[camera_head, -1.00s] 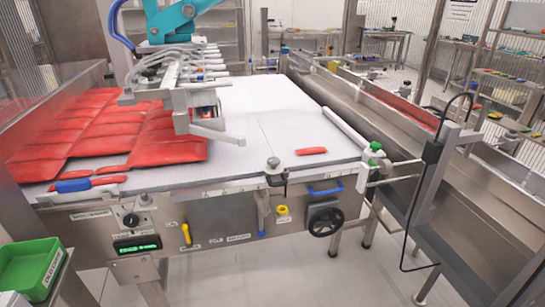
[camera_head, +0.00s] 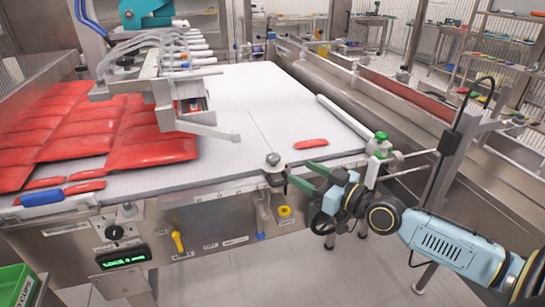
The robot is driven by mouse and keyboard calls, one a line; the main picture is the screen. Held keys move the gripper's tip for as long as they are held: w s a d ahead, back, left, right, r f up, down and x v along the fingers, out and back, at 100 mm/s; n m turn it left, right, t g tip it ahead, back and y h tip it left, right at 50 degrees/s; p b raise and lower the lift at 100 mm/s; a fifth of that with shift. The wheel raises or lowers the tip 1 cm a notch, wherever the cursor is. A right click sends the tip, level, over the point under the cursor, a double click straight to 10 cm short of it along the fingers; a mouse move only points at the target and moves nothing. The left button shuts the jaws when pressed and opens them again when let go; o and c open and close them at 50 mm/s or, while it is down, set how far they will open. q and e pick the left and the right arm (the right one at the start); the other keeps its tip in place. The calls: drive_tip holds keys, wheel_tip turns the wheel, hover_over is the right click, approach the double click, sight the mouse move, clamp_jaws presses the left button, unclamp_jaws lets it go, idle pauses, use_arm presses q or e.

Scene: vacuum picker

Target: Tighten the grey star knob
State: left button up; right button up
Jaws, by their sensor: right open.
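The grey star knob (camera_head: 273,158) sits on a small clamp at the front edge of the white belt, near the middle of the view. My right gripper (camera_head: 298,174) has come in from the right, with its two green fingers pointing left toward the knob. The fingers are apart with nothing seen between them. The fingertips are just right of the knob and its dark bracket. I cannot tell the exact depth gap. My left gripper is not in view.
A loose red packet (camera_head: 311,143) lies on the white belt (camera_head: 235,100). Red packets (camera_head: 150,150) fill the left side beneath the picker head.

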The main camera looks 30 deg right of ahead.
sight(279, 160)
drive_tip(key=x, duration=0.3)
drive_tip(key=shift+w+r, duration=0.1)
drive_tip(key=shift+w, duration=0.25)
drive_tip(key=x, duration=0.5)
drive_tip(key=shift+w+a+p, duration=0.15)
drive_tip(key=shift+w+p, duration=0.2)
drive_tip(key=shift+w+a, duration=0.25)
drive_tip(key=shift+w, duration=0.4)
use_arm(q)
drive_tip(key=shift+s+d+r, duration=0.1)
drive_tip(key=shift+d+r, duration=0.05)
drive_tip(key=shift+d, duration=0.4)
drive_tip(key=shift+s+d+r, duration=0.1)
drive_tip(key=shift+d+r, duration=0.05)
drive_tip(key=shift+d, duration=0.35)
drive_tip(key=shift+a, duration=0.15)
use_arm(e)
drive_tip(key=c, duration=1)
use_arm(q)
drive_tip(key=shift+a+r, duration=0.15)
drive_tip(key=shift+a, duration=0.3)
use_arm(e)
drive_tip(key=shift+o, duration=0.2)
